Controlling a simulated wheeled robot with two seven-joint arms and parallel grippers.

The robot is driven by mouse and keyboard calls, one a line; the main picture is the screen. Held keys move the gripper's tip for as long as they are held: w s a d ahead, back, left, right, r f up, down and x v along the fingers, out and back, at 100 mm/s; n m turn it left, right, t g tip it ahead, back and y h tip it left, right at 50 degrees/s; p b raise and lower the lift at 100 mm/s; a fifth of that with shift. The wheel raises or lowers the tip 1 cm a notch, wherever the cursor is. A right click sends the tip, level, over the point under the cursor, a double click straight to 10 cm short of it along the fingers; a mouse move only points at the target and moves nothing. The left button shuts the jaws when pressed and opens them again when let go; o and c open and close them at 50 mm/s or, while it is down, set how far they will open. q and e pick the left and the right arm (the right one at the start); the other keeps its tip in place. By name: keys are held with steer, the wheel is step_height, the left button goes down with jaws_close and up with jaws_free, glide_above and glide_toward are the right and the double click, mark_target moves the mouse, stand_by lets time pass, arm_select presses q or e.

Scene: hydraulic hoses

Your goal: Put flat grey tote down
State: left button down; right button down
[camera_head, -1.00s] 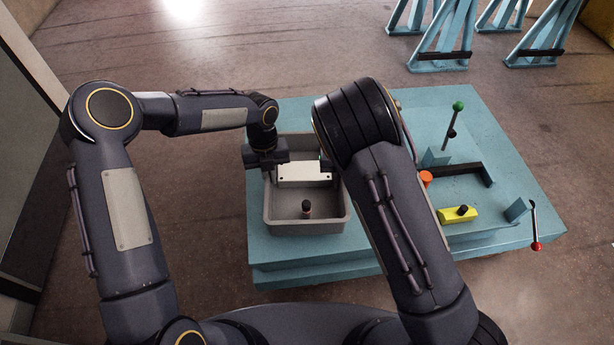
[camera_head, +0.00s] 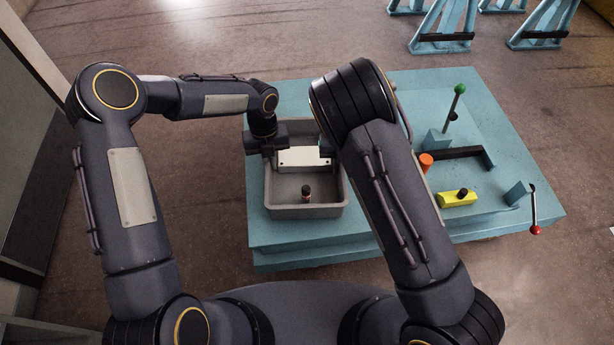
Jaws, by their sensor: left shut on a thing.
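The flat grey tote (camera_head: 308,212) is an open, shallow box over the left part of the blue table (camera_head: 395,235). I cannot tell whether its base touches the tabletop. A small dark fitting with a reddish band (camera_head: 306,193) stands inside it. My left gripper (camera_head: 270,155) is shut on the tote's left side, towards the back. My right gripper (camera_head: 324,152) shows only as a sliver near the tote's right side. My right arm hides the rest, so its jaws cannot be judged.
Blue trestles (camera_head: 440,35) stand behind.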

arm_select(q)
steer(key=shift+f, duration=0.7)
arm_select(e)
steer(key=shift+f, duration=0.75)
arm_select(q)
steer(key=c, duration=2)
jaws_free()
steer(key=shift+f, duration=0.15)
arm_select(e)
steer(key=c, duration=2.1)
jaws_free()
steer(key=shift+f, duration=0.15)
arm_select(q)
steer(key=o, duration=0.4)
arm_select(e)
steer(key=o, duration=0.5)
steer(key=shift+c, duration=0.2)
arm_select(q)
steer(key=r, duration=0.4)
steer(key=w+r, duration=0.1)
steer(key=r, duration=0.7)
steer(key=shift+w+a, duration=0.15)
steer(key=shift+w, duration=0.25)
arm_select(e)
steer(key=r, duration=0.4)
steer(key=w+r, duration=0.1)
steer(key=r, duration=0.7)
steer(key=shift+w, duration=0.35)
